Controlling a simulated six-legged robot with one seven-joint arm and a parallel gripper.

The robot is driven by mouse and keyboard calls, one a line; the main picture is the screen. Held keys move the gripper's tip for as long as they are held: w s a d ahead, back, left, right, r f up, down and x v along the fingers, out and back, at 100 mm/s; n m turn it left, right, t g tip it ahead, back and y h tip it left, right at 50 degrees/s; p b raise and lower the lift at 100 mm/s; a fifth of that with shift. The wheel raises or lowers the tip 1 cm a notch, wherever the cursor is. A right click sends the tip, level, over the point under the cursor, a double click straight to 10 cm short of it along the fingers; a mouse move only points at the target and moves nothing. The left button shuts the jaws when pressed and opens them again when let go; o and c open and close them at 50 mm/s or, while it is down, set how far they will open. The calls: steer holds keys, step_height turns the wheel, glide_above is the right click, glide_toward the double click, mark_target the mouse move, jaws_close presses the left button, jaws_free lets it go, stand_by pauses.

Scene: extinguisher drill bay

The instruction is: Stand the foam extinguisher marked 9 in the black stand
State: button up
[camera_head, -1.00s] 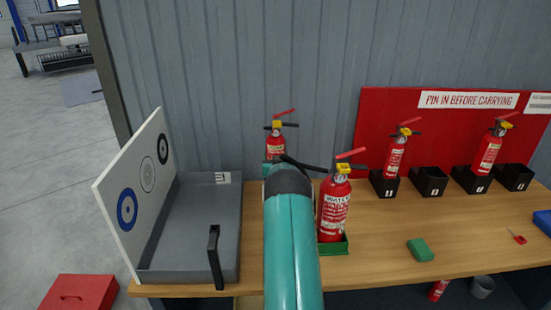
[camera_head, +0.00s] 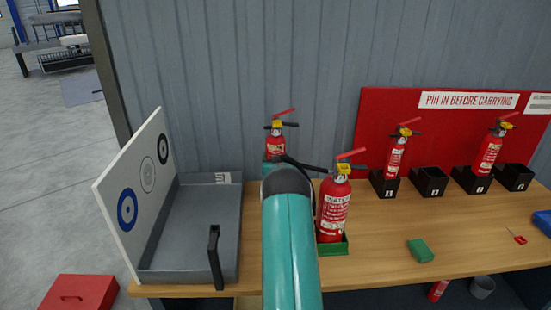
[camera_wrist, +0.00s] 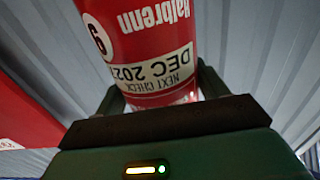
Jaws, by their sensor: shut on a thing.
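The red extinguisher marked 9 (camera_wrist: 140,45) fills the top of the wrist view, its label upside down in that picture. My gripper (camera_wrist: 160,92) is shut on it, with a dark finger on each side. In the head view, a red extinguisher (camera_head: 276,146) with a yellow collar and red lever shows upright beyond my arm, near the wall; its lower part is hidden. Black box-like stands line the back right of the bench. The second stand (camera_head: 430,183) and the rightmost stand (camera_head: 515,178) look empty; their small marks are hard to read.
A water extinguisher (camera_head: 334,207) stands in a green holder right beside my arm. Two more extinguishers (camera_head: 395,155) (camera_head: 488,152) stand in black stands. A green block (camera_head: 420,250) lies on the bench (camera_head: 380,262). A grey tray (camera_head: 192,262) is at left.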

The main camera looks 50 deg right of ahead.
mark_target(276, 152)
steer(key=shift+d+f, duration=0.1)
steer(key=shift+f, duration=2.15)
stand_by(2.0)
stand_by(0.3)
steer(key=o, duration=1.5)
steer(key=shift+o, duration=0.2)
steer(key=shift+s+a+f, duration=0.1)
steer(key=shift+a+f, duration=0.1)
steer(key=shift+f, duration=0.4)
steer(key=s+a+r, duration=0.1)
steer(key=r, duration=0.2)
steer(key=s+a+r, duration=0.1)
steer(key=r, duration=0.2)
steer(key=s+a+r, duration=0.1)
steer(key=r, duration=0.3)
steer(key=shift+s+a, duration=0.1)
steer(key=shift+a, duration=0.25)
steer(key=s+a+r, duration=0.3)
steer(key=s+a, duration=0.2)
steer(key=a, duration=0.1)
steer(key=shift+s+a+r, duration=0.3)
steer(key=shift+s+r, duration=0.05)
steer(key=shift+s, duration=0.05)
